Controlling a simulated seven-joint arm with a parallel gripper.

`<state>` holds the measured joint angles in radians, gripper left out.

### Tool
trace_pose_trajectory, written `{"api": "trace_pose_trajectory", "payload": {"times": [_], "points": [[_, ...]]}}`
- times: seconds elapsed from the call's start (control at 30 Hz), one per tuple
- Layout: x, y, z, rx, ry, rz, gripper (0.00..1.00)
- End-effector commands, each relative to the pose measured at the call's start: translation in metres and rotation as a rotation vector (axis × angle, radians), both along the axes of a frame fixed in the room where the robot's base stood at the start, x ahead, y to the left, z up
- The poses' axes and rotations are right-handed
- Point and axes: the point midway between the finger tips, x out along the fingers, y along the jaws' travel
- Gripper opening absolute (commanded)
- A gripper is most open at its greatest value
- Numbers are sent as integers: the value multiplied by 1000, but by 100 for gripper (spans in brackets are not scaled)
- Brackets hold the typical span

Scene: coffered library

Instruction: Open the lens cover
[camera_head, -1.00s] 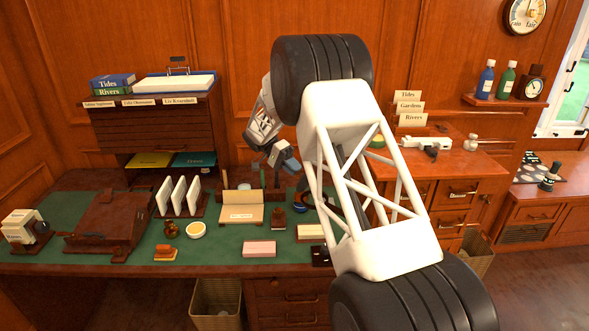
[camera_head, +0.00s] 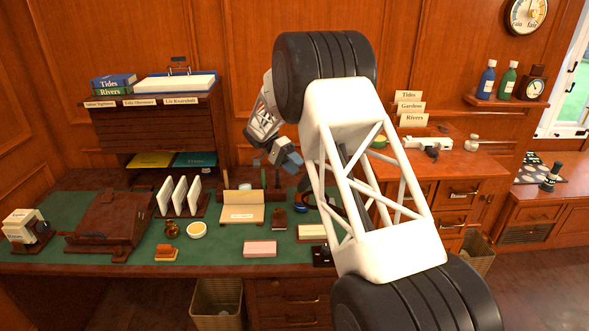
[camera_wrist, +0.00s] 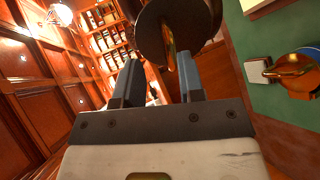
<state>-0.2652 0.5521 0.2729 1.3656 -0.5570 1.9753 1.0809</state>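My gripper (camera_head: 286,153) hangs above the back of the green-topped desk, left of my white arm link. In the wrist view its two blue-grey fingers (camera_wrist: 160,62) are apart. A dark round disc (camera_wrist: 150,22) with a brass strip (camera_wrist: 168,48) stands just beyond the fingertips; it may be the lens cover. The strip appears in the gap between the fingers, nearer the right one. I cannot tell whether it touches either finger. I cannot make out the disc in the head view, where my arm hides part of the desk.
A blue and brass round object (camera_wrist: 295,72) lies on the green desk top (camera_head: 130,256) at right in the wrist view. A letter rack (camera_head: 180,197), a brown case (camera_head: 105,215) and a pink block (camera_head: 260,248) stand on the desk. My arm blocks the desk's right end.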

Motion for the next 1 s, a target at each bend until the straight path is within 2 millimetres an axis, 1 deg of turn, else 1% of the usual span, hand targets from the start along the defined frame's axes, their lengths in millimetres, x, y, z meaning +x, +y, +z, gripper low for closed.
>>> {"api": "trace_pose_trajectory", "payload": {"times": [0.17,1.0], "points": [[0,0,23,0,-1,0,36],[-89,-15,30,0,1,0,36]]}}
